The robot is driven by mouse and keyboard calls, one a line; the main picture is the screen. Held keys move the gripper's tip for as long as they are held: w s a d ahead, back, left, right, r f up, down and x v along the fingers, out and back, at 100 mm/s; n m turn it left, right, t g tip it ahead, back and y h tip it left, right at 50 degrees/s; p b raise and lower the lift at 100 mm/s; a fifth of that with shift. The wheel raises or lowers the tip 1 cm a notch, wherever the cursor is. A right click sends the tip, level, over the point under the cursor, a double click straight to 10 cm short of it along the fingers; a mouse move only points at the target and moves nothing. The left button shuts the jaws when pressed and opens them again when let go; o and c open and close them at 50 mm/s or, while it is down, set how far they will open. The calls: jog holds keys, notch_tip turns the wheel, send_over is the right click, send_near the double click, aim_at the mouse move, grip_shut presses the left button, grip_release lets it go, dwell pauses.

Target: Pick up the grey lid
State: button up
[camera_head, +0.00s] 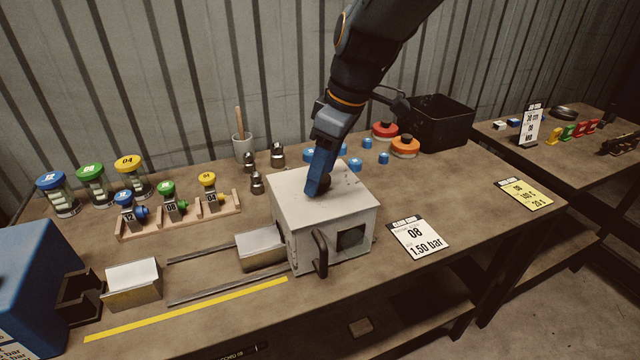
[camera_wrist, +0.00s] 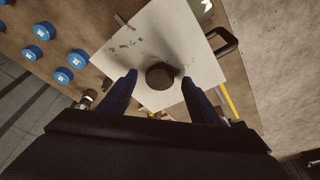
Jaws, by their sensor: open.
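The grey lid (camera_head: 348,198) is the flat, square, light grey top of a box-shaped machine (camera_head: 310,245) on the bench. It also shows in the wrist view (camera_wrist: 112,48), with dark scuffs and a round black knob (camera_wrist: 160,76) on it. My gripper (camera_head: 321,187) points down at the lid, with its blue fingers at the knob. In the wrist view my open gripper (camera_wrist: 158,82) has one finger on each side of the knob, with a gap showing. Whether the fingertips touch the lid, I cannot tell. The knob is partly hidden by a finger in the head view.
A black handle (camera_head: 320,255) sticks out of the machine's front. Behind it stand blue caps (camera_head: 354,164), dark metal fittings (camera_head: 278,153) and red and orange round pieces (camera_head: 404,146). A black bin (camera_head: 440,120) is at the back right. A card (camera_head: 418,238) lies right of the machine.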

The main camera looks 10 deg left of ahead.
jog(key=shift+f, duration=0.2)
jog(key=c, duration=1.3)
jog(key=shift+w+r, duration=0.1)
jog(key=shift+r, duration=0.05)
